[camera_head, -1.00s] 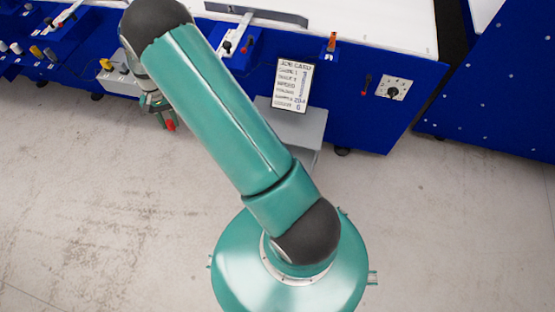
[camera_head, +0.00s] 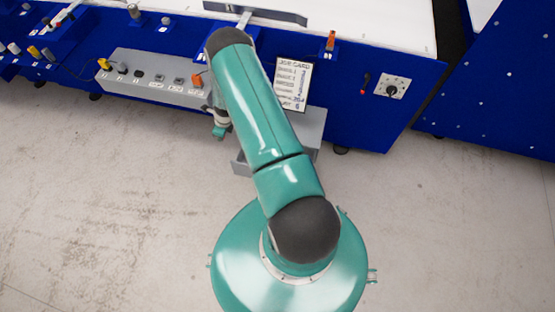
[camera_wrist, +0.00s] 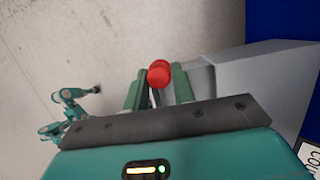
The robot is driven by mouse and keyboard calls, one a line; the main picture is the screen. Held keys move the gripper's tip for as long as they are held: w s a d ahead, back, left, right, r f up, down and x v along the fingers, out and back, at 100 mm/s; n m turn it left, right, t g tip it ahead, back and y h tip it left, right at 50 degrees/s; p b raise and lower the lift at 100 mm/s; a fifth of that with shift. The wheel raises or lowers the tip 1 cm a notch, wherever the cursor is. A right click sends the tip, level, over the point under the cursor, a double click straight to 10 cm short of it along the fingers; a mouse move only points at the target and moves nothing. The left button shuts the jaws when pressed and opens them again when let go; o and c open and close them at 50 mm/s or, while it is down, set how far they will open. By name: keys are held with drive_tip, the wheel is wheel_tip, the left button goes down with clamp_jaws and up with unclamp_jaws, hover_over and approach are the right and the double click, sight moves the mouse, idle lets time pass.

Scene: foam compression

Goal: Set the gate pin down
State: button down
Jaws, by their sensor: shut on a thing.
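The gate pin, with a round red head (camera_wrist: 158,73), sits between the two green fingers of my gripper (camera_wrist: 158,88) in the wrist view. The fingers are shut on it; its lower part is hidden. In the head view my gripper (camera_head: 219,130) hangs below the end of my arm, in front of the blue bench. The pin cannot be made out there. A grey box-like stand (camera_head: 310,130) is just right of my gripper, partly behind my arm. In the wrist view this grey stand (camera_wrist: 265,80) lies right of the pin, apart from it.
A blue bench (camera_head: 405,120) with a white top runs across the back. A grey panel with labelled switches (camera_head: 150,82) is on its front, left of my arm. A job card (camera_head: 293,84) stands above the grey stand. The floor (camera_head: 90,190) at left is clear.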

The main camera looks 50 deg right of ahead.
drive_tip(key=s+d+f+m, duration=0.3)
drive_tip(key=s+d+f, duration=0.1)
drive_tip(key=s+f, duration=0.2)
drive_tip(key=s+d+f+m+h, duration=0.1)
drive_tip(key=s+d+f+m, duration=0.2)
drive_tip(key=s+f, duration=0.3)
drive_tip(key=s+d+f+m+h, duration=0.1)
drive_tip(key=s+d+f+m, duration=0.2)
drive_tip(key=s+d+f, duration=0.3)
drive_tip(key=shift+s+d+f, duration=0.1)
drive_tip(key=shift+s+f, duration=0.25)
drive_tip(key=shift+f, duration=0.9)
drive_tip(key=shift+f, duration=0.1)
drive_tip(key=c, duration=1.2)
unclamp_jaws()
drive_tip(key=shift+o, duration=0.2)
